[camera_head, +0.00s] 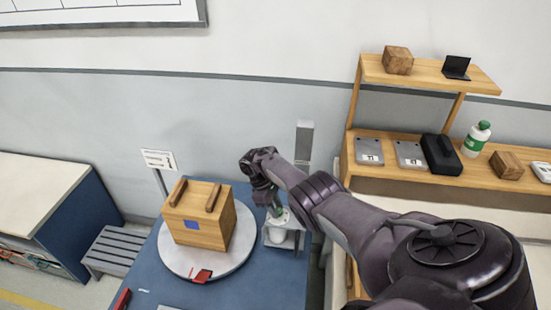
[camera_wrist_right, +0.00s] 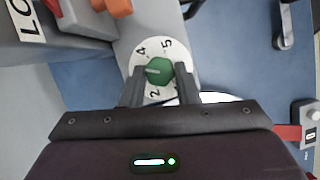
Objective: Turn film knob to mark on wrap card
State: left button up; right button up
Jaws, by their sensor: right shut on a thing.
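The green film knob (camera_wrist_right: 158,72) sits on a white dial (camera_wrist_right: 143,56) with black numbers; 4, 5 and 2 show in the right wrist view. A pale line on the knob points left, roughly between 4 and 2. My right gripper (camera_wrist_right: 160,80) is shut on the knob, one finger on each side. In the head view my right gripper (camera_head: 276,208) reaches down to the grey-white knob stand (camera_head: 283,238). A white card on a post (camera_head: 158,160), likely the wrap card, stands behind the table; its writing is too small to read. My left gripper is not in view.
A wooden crate (camera_head: 188,232) stands on a round white turntable (camera_head: 165,255) left of the knob stand, on a blue table (camera_head: 240,290). A red piece (camera_head: 202,275) lies at the turntable's front. Wooden shelves (camera_head: 400,182) with boxes and a bottle (camera_head: 476,140) stand at right.

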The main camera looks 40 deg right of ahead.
jog(key=m+y+b, duration=0.1)
jog(key=m, duration=0.2)
jog(key=shift+d+f+m, duration=0.1)
jog(key=shift+m, duration=0.2)
jog(key=shift+d+m+g+y+b, duration=0.15)
jog(key=shift+m+y+b, duration=0.2)
jog(key=shift+m, duration=0.35)
jog(key=shift+m+g+y+b, duration=0.15)
jog(key=shift+m+y+b, duration=0.2)
jog(key=shift+m, duration=0.35)
jog(key=o, duration=1)
jog(key=shift+w, duration=0.1)
jog(key=shift+c, duration=0.2)
jog(key=shift+r, duration=0.2)
jog(key=v, duration=0.7)
jog(key=shift+r+p, duration=0.3)
jog(key=shift+r, duration=0.05)
jog(key=shift+w+d, duration=0.1)
